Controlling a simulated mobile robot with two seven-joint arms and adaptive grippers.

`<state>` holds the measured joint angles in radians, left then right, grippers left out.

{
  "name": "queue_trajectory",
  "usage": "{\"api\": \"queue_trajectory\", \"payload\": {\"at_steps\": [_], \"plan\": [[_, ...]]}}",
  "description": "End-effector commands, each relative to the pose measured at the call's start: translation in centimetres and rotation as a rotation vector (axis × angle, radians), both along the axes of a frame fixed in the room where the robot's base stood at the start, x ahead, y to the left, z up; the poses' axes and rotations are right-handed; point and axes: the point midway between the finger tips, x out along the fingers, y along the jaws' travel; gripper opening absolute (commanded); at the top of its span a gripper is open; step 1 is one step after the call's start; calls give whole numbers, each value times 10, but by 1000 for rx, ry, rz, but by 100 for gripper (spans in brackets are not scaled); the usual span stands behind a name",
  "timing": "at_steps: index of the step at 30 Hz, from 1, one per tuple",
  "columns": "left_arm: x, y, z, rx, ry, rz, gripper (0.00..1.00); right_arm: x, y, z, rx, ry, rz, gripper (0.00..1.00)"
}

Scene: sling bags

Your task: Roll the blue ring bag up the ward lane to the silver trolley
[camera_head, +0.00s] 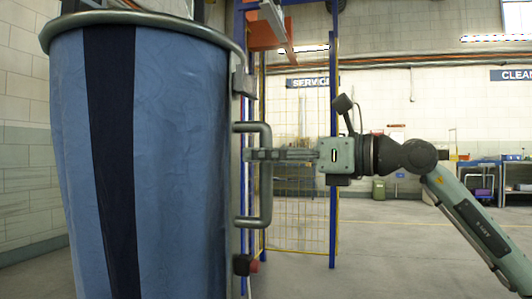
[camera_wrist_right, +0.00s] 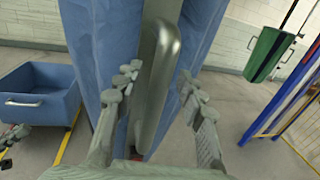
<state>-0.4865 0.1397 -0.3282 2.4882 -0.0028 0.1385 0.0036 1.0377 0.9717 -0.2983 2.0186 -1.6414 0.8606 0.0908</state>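The blue ring bag (camera_head: 180,150) stands tall and close at the left of the head view, with a dark stripe and a grey top ring. A grey upright handle (camera_head: 266,175) is on its right side. My right gripper (camera_head: 256,155) reaches in from the right, level with the handle's middle. In the right wrist view, the handle (camera_wrist_right: 160,80) lies between the two fingers of my right gripper (camera_wrist_right: 158,86). Narrow gaps show beside the handle, so the fingers look open around it. I cannot make out a silver trolley.
A yellow mesh panel (camera_head: 297,215) with blue posts stands behind the handle. A blue tub (camera_wrist_right: 38,95) is at the left of the wrist view, and a green bin (camera_wrist_right: 268,52) is at upper right. Open floor (camera_head: 385,245) lies to the right.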

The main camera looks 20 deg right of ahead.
Motion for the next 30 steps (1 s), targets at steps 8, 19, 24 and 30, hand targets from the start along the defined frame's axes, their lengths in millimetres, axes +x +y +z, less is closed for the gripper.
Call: {"api": "queue_trajectory", "payload": {"at_steps": [8, 19, 24, 30], "plan": [[0, 0, 0, 1, 2, 0, 0, 0, 1, 0, 1, 1, 1, 33], [0, 0, 0, 0, 2, -1, 0, 0, 0, 0, 1, 1, 1, 0], [0, 0, -1, 0, 2, -1, 0, 0, 0, 0, 1, 1, 1, 0], [0, 0, 0, 2, 5, 0, 0, 2, -1, 0, 1, 1, 0, 0]]}}
